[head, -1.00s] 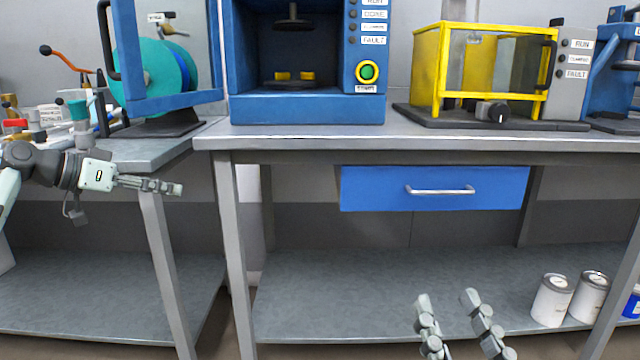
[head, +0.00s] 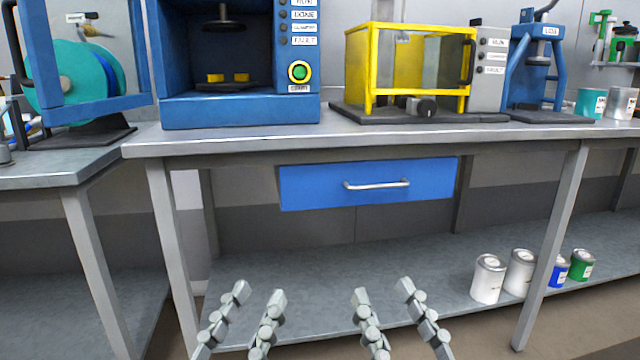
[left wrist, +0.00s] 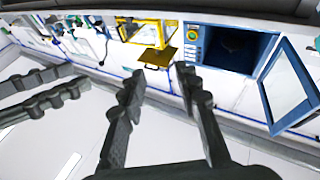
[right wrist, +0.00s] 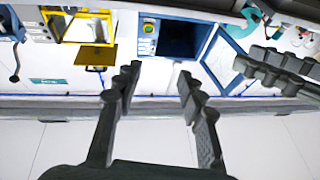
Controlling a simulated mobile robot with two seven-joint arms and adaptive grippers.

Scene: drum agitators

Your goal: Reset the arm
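My left gripper (head: 258,296) is low in the head view, in front of the bench's lower shelf. Its fingers are apart with nothing between them, as the left wrist view (left wrist: 158,72) shows. My right gripper (head: 383,292) is beside it at about the same height. It is also open and empty in the right wrist view (right wrist: 159,74). Both grippers point forward, side by side and not touching each other or the bench. Only their fingers show in the head view.
The bench (head: 240,140) carries a blue machine (head: 240,110) with an open door, a yellow enclosure (head: 368,75) and a blue press (head: 540,75). A blue drawer (head: 330,190) is shut beneath. Several cans, including a white can (head: 488,278), stand on the lower shelf (head: 430,255).

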